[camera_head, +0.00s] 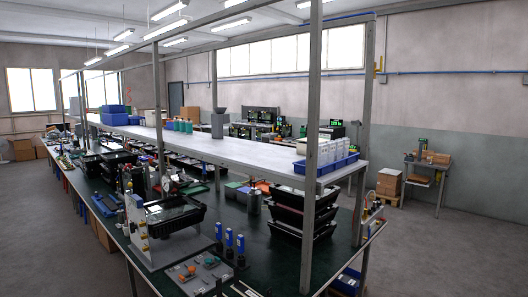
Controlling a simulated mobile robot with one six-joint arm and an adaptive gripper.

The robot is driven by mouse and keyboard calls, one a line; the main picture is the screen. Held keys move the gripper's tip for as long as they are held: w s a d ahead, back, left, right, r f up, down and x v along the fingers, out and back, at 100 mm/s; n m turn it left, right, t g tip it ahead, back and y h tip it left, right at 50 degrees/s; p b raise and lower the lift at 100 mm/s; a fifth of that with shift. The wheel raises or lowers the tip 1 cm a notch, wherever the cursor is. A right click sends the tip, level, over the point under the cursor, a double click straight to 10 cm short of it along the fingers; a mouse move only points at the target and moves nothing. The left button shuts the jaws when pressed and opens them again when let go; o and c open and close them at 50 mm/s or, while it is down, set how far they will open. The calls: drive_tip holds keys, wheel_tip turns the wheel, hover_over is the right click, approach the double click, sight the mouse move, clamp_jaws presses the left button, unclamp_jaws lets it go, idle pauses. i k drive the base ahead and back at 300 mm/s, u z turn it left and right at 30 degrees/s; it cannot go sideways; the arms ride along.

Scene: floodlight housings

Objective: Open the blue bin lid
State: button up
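My gripper and arm are not in view. Several blue containers show, and I cannot tell which one the task means. Stacked blue bins (113,117) stand at the far left end of the long raised shelf; they are too small to tell whether a lid is on them. A low blue tray (309,171) at the near right end of the shelf holds several clear bottles and shows no lid. A blue crate (349,279) sits low under the right end of the workbench, partly hidden by the bench and a post.
A long dark green workbench (262,262) fills the middle, with a grey raised shelf (225,147) on upright posts above it. Black stacked trays (290,225) and a small test stand occupy the bench.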

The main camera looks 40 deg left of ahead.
sight(244, 190)
drive_tip(key=z, duration=0.35)
drive_tip(key=k, duration=0.7)
drive_tip(key=z, duration=0.4)
drive_tip(key=i, duration=1.9)
drive_tip(key=u, duration=0.35)
drive_tip(key=i, duration=2.3)
drive_tip(key=u, duration=0.1)
